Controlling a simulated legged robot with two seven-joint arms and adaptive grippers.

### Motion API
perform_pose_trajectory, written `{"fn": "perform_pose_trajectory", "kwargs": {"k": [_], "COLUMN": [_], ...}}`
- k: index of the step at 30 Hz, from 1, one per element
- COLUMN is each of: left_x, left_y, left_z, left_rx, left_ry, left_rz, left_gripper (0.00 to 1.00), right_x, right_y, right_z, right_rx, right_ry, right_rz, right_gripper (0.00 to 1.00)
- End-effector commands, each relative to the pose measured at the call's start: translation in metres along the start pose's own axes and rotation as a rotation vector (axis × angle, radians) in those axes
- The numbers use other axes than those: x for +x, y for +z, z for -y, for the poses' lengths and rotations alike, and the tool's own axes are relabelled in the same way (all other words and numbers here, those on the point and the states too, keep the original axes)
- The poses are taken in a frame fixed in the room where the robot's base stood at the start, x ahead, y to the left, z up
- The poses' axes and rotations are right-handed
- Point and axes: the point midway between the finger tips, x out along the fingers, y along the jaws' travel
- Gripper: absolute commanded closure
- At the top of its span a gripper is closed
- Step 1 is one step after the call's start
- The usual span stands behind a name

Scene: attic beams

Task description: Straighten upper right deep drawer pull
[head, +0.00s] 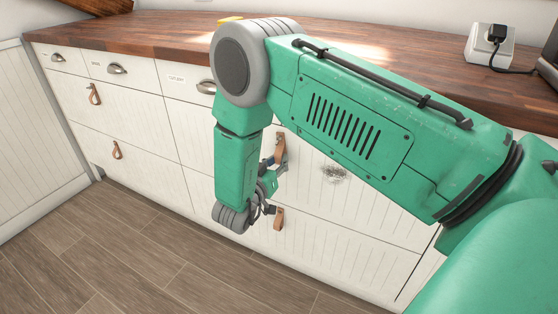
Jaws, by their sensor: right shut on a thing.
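The upper right deep drawer (360,205) has a white grooved front with a dark scuffed patch. Its brown leather pull (280,147) shows beside my right forearm, leaning down to the left toward my fingers. My right gripper (268,163) comes down in front of the drawers and is shut on the lower part of this pull. The fingertips and the pull's lower end are partly hidden, so the exact grip is hard to see. My left gripper is not in view.
A lower leather pull (279,219) hangs just below my gripper. Two more leather pulls (94,94) (117,150) are on the left drawers. Metal cup handles (117,69) line the top row. The wooden countertop (150,38) overhangs the fronts. The floor (120,240) is clear.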

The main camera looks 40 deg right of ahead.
Motion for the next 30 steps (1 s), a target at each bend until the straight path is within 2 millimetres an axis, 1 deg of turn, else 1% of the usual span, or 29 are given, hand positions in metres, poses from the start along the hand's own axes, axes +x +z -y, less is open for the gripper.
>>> {"fn": "perform_pose_trajectory", "kwargs": {"k": [1,10,26,27,29,30], "left_x": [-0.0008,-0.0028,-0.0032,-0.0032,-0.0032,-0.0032], "left_y": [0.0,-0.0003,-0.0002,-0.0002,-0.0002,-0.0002], "left_z": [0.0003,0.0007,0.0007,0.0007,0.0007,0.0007], "left_rx": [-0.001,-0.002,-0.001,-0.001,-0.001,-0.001], "left_ry": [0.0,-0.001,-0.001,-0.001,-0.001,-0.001], "left_rz": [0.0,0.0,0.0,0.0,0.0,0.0], "left_gripper": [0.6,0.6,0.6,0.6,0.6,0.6], "right_x": [0.0051,0.0011,-0.0018,-0.0019,-0.0019,-0.0018], "right_y": [0.0007,-0.0008,-0.0002,-0.0002,-0.0003,-0.0006], "right_z": [-0.0022,0.0048,0.007,0.0071,0.0071,0.007], "right_rx": [0.024,0.143,0.169,0.168,0.168,0.169], "right_ry": [0.014,0.013,0.01,0.01,0.01,0.01], "right_rz": [-0.002,-0.005,-0.002,-0.002,-0.002,-0.003], "right_gripper": [1.0,1.0,1.0,0.86,0.65,0.6]}}
